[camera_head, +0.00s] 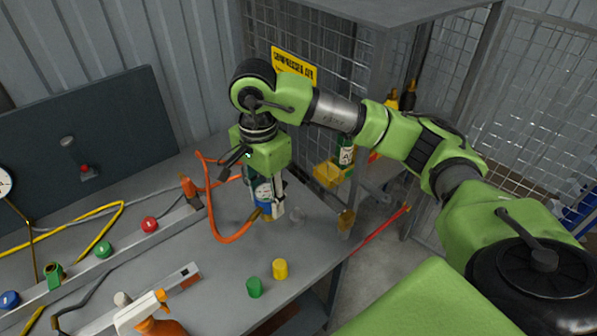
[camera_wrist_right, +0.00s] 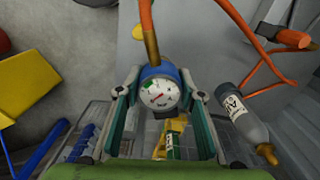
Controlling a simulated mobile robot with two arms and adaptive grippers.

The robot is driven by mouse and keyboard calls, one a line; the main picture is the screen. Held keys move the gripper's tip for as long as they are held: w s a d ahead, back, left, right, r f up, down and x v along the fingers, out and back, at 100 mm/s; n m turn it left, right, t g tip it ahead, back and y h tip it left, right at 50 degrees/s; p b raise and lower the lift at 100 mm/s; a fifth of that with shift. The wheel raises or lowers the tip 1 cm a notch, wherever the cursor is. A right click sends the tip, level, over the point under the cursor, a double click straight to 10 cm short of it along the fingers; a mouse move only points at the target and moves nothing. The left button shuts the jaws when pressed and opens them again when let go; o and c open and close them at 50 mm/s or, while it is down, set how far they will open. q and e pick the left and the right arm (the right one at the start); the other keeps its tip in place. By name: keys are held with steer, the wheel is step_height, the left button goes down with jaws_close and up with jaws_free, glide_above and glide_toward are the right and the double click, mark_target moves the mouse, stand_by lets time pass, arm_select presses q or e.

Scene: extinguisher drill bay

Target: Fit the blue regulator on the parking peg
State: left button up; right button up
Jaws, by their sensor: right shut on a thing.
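The blue regulator (camera_head: 266,213) has a round white gauge face, which shows clearly in the right wrist view (camera_wrist_right: 159,92). My right gripper (camera_head: 271,206) is shut on it, pointing down over the grey workbench. In the right wrist view, the gripper's fingers (camera_wrist_right: 161,108) stand on both sides of the gauge. An orange hose (camera_head: 228,238) with a brass end runs from the regulator. A small pale grey, peg-like piece (camera_head: 297,214) stands just right of the regulator; I cannot tell if it is the parking peg. My left gripper is not in view.
A green cap (camera_head: 254,288) and a yellow cap (camera_head: 280,269) stand on the bench (camera_head: 215,275) near its front right edge. A rail (camera_head: 125,245) with coloured knobs crosses the left. A mesh cage stands behind.

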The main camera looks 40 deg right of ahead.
steer(key=w+d+m+p, duration=0.1)
steer(key=m, duration=0.3)
steer(key=w+d+f+m, duration=0.1)
steer(key=d+m, duration=0.1)
steer(key=m, duration=0.2)
steer(key=w+d+m+p, duration=0.1)
steer(key=m, duration=0.2)
steer(key=shift+w+d+f+m+p, duration=0.15)
steer(key=shift+w+f+m+p, duration=0.1)
steer(key=shift+f+m+p, duration=0.15)
steer(key=w+d+f+m+p, duration=0.25)
steer(key=d+m, duration=0.35)
steer(key=m, duration=0.6)
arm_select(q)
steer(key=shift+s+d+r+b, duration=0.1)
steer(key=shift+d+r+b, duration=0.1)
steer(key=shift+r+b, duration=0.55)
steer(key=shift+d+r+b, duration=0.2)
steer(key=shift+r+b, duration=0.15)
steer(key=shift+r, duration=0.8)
arm_select(e)
steer(key=m, duration=0.2)
glide_above(297, 208)
steer(key=shift+f, duration=2.6)
arm_select(q)
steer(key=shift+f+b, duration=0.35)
steer(key=shift+b, duration=0.05)
arm_select(e)
steer(key=shift+f, duration=0.35)
